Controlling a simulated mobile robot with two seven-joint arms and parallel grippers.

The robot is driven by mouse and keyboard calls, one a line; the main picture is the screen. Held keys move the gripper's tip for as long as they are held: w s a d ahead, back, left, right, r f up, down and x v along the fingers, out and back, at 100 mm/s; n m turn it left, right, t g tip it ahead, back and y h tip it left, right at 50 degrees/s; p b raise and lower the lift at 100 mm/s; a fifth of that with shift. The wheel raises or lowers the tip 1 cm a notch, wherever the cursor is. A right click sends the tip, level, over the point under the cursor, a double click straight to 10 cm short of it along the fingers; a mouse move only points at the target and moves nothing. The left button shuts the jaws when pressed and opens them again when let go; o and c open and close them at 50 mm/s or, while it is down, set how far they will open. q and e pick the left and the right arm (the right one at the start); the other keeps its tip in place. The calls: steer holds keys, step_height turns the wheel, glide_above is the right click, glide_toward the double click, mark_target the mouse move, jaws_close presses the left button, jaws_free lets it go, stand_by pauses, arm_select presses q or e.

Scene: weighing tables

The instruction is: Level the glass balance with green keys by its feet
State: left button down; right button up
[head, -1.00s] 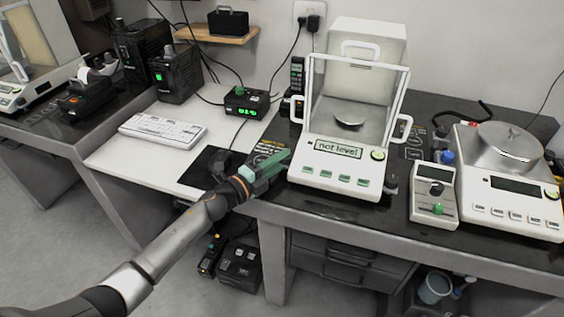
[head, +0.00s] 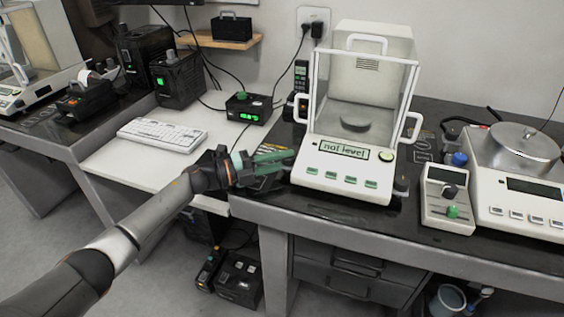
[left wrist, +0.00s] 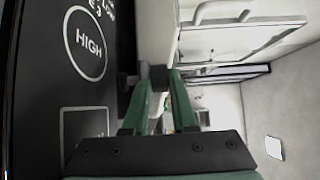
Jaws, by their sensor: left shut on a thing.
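The glass balance with green keys (head: 336,186) stands on the dark bench, its display (head: 343,150) reading "not level". A dark foot knob (head: 401,186) shows at its right front corner. My left gripper (head: 291,160) reaches in from the left, its green fingers at the balance's left side. In the left wrist view the fingers (left wrist: 159,85) are shut on a dark foot knob (left wrist: 158,74) beside the pale balance housing (left wrist: 156,30). The knob is partly hidden by the fingers, and in the head view the gripper hides it. My right gripper is not in view.
A small grey box with a green knob (head: 447,198) and a second balance with a round metal pan (head: 520,214) stand to the right. A keyboard (head: 162,135) lies on the lower white table at left. A black box with green digits (head: 248,108) is behind my gripper.

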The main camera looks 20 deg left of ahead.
arm_select(q)
steer(key=c, duration=0.7)
jaws_free()
steer(key=v, duration=1.2)
steer(key=shift+s+a, duration=0.15)
steer(key=shift+s, duration=0.05)
